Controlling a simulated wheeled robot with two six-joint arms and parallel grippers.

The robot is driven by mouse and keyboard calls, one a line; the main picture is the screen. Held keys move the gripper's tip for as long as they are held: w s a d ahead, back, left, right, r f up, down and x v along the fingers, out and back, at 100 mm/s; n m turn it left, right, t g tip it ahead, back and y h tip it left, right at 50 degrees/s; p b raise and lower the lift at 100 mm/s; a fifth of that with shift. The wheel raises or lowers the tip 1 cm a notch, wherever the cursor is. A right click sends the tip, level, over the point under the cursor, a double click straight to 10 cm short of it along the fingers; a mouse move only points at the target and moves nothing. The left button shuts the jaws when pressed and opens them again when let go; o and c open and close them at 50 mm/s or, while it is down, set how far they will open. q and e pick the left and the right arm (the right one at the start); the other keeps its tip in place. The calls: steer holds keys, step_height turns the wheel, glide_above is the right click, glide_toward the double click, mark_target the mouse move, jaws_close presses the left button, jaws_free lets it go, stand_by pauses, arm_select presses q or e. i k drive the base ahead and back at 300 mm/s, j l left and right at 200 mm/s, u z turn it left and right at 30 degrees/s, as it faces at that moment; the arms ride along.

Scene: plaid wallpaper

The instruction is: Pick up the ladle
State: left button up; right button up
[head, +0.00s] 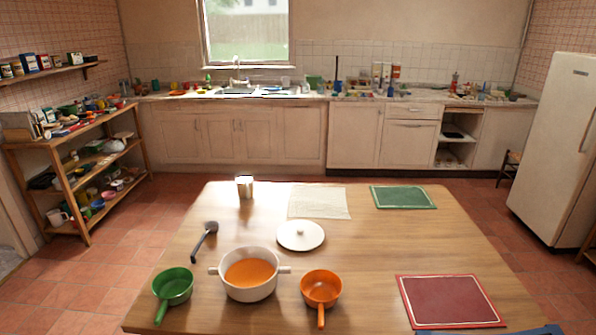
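The dark ladle (204,237) lies on the left part of the wooden table (370,225). Its bowl points away and its handle runs toward the near left. A white two-handled pot (249,289) with orange contents stands to the right of and nearer than the ladle. A round white lid (300,235) lies on the table behind the pot. Neither of my grippers shows in the head view.
A green pan (174,287) and an orange pan (321,288) flank the pot. A metal cup (245,187) stands at the back. A pale cloth (320,201), green mat (402,197) and red mat (449,301) lie on the table. The centre right is clear.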

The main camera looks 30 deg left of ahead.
mark_target(212, 226)
steer(key=u, duration=1.7)
